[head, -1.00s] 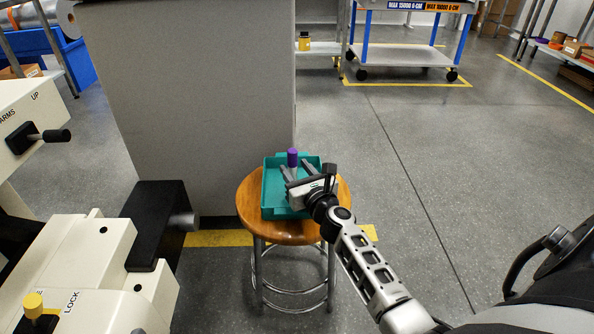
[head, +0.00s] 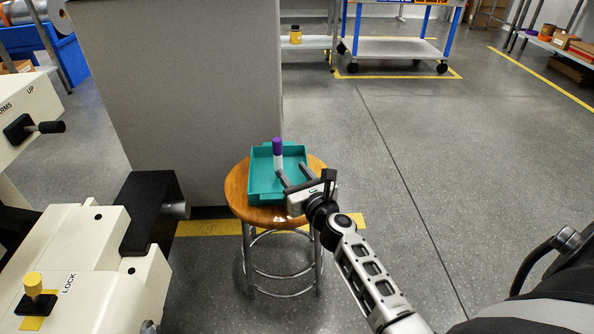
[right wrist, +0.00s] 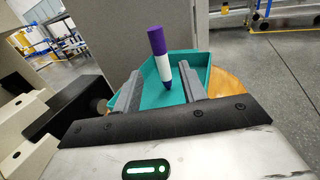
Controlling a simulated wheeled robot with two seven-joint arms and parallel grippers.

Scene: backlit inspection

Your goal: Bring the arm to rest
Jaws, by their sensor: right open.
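A marker (head: 278,154) with a purple cap and white body stands upright in a teal tray (head: 256,188) on a round wooden stool (head: 238,196). My right gripper (head: 295,176) is at the near right part of the tray, open and empty, pointing at the marker. In the right wrist view the marker (right wrist: 160,56) stands beyond the gap between the two fingers (right wrist: 158,80), apart from them as far as I can tell. The teal tray (right wrist: 203,68) shows behind the fingers. My left gripper is not in view.
A grey panel (head: 180,90) stands behind the stool. A cream machine (head: 75,250) with a black block (head: 150,215) and levers fills the left. A cart (head: 395,48) and a shelf with a yellow container (head: 295,35) are at the back. The floor to the right is clear.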

